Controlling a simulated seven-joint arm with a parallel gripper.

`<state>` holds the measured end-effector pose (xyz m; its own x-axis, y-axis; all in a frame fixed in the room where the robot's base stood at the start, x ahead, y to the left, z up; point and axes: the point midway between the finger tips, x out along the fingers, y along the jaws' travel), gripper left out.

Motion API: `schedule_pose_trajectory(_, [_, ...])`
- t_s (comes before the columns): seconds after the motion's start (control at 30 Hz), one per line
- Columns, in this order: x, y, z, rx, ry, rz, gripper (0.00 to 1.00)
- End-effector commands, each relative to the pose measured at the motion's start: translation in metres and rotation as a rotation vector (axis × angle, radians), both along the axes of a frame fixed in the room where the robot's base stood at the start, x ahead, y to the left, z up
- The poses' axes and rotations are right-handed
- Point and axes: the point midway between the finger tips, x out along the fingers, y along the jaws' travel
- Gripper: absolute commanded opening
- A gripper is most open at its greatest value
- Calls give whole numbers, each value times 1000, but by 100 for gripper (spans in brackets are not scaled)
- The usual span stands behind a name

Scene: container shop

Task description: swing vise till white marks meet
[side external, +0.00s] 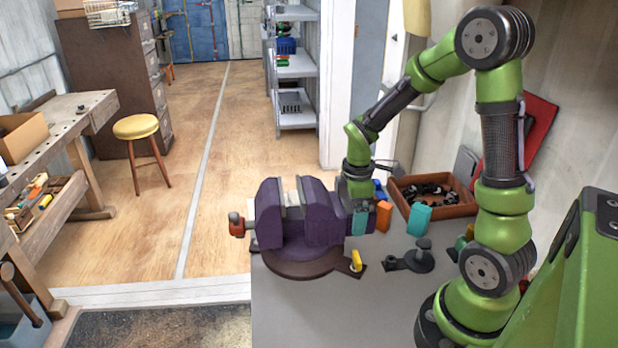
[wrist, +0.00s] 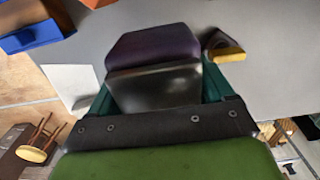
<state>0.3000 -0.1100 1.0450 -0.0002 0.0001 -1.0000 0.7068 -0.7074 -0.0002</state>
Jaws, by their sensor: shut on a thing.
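The purple vise (side external: 325,222) stands on the grey bench, on a dark round base (side external: 300,266). A yellow-tipped lever (side external: 356,261) sticks out from the base at its right. My gripper (side external: 360,217) is at the vise's right end, its teal fingers closed on the purple body. The yellow lever tip also shows there (wrist: 228,55). I cannot make out the white marks on the vise or its base.
An orange block (side external: 384,216) and a teal block (side external: 419,219) stand close to the right of my gripper. A wooden tray (side external: 455,209) of dark parts lies behind them. A dark clamp-like piece (side external: 420,258) sits on the bench to the right. The bench's left edge is near the vise.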

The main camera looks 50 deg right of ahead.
Motion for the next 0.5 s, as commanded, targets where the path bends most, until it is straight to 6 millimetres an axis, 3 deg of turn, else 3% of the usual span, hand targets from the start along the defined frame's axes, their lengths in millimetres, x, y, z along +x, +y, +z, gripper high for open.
schedule_pose_trajectory(0.5, [14,-13,1,-1,-1,146,27])
